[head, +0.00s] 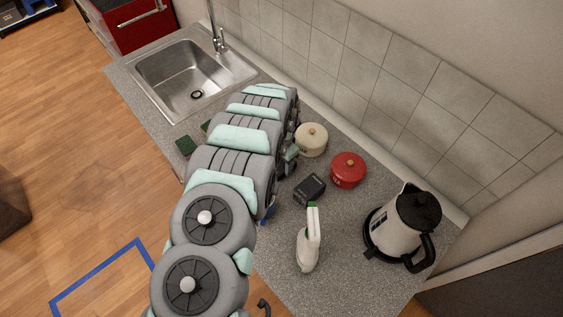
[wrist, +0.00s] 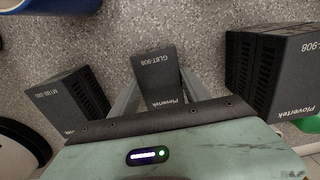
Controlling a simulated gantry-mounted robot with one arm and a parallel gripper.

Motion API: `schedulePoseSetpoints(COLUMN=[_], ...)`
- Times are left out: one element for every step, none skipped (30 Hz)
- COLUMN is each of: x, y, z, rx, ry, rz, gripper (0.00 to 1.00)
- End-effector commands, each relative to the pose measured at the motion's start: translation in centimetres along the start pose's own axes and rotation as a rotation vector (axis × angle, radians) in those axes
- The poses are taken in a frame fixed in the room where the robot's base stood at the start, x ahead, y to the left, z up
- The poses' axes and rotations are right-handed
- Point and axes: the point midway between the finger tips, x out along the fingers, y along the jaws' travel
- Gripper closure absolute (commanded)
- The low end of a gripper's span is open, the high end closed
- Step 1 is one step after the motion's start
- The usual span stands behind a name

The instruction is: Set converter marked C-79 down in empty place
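In the wrist view the two fingers of my gripper (wrist: 161,80) lie along both sides of a dark grey box-shaped converter (wrist: 157,70). They appear to touch it. Its visible print reads about "GL8T-908" and "Plovertek"; I cannot read C-79 on it. A similar dark box (wrist: 68,98) with vents stands to its left, and a larger dark vented unit marked Plovertek (wrist: 270,65) stands to its right, both apart from it. In the head view my arm hides the gripper and what it holds. One dark box (head: 310,189) shows on the counter right of my arm.
The grey speckled counter (head: 282,260) carries a cream pot (head: 312,139), a red pot (head: 348,170), a spray bottle (head: 308,245) and a kettle (head: 402,225). A sink (head: 190,75) lies at the back left. The tiled wall (head: 400,80) bounds the counter. A blue rim (wrist: 40,5) shows in the wrist view.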

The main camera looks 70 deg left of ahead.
Motion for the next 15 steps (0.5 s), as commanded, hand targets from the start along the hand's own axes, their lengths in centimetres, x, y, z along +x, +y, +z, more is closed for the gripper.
schedulePoseSetpoints(x=[-0.01,-0.02,-0.02,-0.01,-0.02,-0.02,-0.02,-0.02,-0.01,-0.01,-0.01,-0.01,-0.01,-0.01,-0.05], y=[0.00,0.00,0.00,0.01,0.01,0.01,0.01,0.01,0.01,0.01,0.01,0.02,0.01,0.02,0.02], z=[0.00,0.00,0.00,0.01,0.01,0.01,0.02,0.02,0.02,0.02,0.02,0.02,0.02,0.03,0.03], rx=[0.000,0.000,0.000,0.000,0.000,0.000,0.000,0.000,0.000,0.000,0.000,0.000,0.000,0.000,0.000], ry=[0.000,0.000,0.000,0.000,0.000,0.000,0.000,0.000,0.000,0.000,0.000,0.000,0.000,-0.001,-0.001], rz=[0.000,0.000,0.000,0.000,0.000,0.000,0.000,0.000,0.000,0.000,0.000,0.001,0.000,0.001,0.001], gripper=[0.42,0.39,0.36,0.34,0.31,0.28,0.25,0.24,0.24,0.24,0.24,0.24,0.24,0.24,0.24])
